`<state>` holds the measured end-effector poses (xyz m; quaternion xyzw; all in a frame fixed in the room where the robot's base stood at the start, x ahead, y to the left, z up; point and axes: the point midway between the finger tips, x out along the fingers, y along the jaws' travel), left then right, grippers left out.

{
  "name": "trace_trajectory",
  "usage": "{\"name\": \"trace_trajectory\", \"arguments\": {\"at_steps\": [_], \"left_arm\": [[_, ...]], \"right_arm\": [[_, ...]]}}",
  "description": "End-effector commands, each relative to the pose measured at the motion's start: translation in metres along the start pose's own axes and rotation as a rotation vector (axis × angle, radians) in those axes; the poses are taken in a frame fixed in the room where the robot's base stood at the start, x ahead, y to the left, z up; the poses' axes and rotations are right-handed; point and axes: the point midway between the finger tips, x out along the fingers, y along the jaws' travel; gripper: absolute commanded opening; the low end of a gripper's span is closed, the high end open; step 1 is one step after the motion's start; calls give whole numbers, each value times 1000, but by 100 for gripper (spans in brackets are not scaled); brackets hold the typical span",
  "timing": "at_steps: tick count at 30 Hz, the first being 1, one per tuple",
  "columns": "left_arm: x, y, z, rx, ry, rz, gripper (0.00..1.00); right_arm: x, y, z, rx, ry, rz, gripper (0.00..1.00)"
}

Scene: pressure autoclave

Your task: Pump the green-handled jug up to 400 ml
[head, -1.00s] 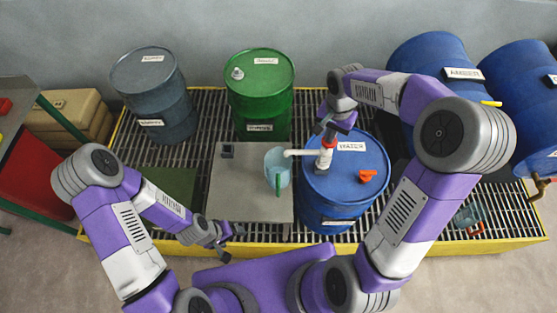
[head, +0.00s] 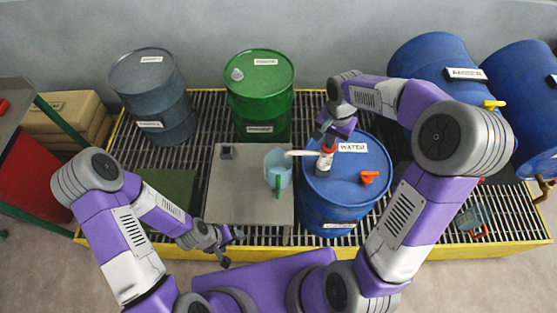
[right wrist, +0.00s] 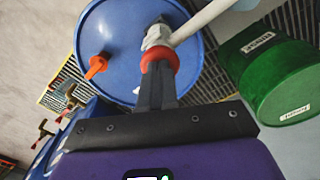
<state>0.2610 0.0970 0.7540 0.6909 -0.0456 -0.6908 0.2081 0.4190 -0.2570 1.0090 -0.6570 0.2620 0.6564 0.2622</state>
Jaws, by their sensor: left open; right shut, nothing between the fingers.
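The green-handled jug (head: 278,166), pale blue and see-through, stands upright on a grey plate (head: 232,195). Its level marks and fill height are too small to read. A white hand pump (head: 325,163) with an orange-red collar stands on the blue WATER drum (head: 375,175), its spout (head: 300,153) reaching over the jug. My right gripper (head: 325,138) is shut and empty, its fingertips at the top of the pump; in the right wrist view its fingers (right wrist: 158,72) meet the orange-red collar (right wrist: 160,56). My left gripper (head: 232,248) is open and empty, in front of the plate.
An orange cap (head: 369,178) sits on the WATER drum. A green drum (head: 259,90) and a grey-blue drum (head: 153,90) stand behind. Blue drums (head: 435,60) lie at the right. A clear jug (head: 472,218) with a red handle rests at front right.

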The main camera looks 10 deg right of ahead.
Motion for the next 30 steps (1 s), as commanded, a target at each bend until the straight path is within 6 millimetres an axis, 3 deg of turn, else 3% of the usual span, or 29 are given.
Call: {"name": "trace_trajectory", "arguments": {"at_steps": [18,30], "left_arm": [[-32,12,1,0,0,0,76],[-32,12,1,0,0,0,76]], "right_arm": [[-43,0,0,0,-1,1,0],[-44,0,0,0,-1,0,0]]}}
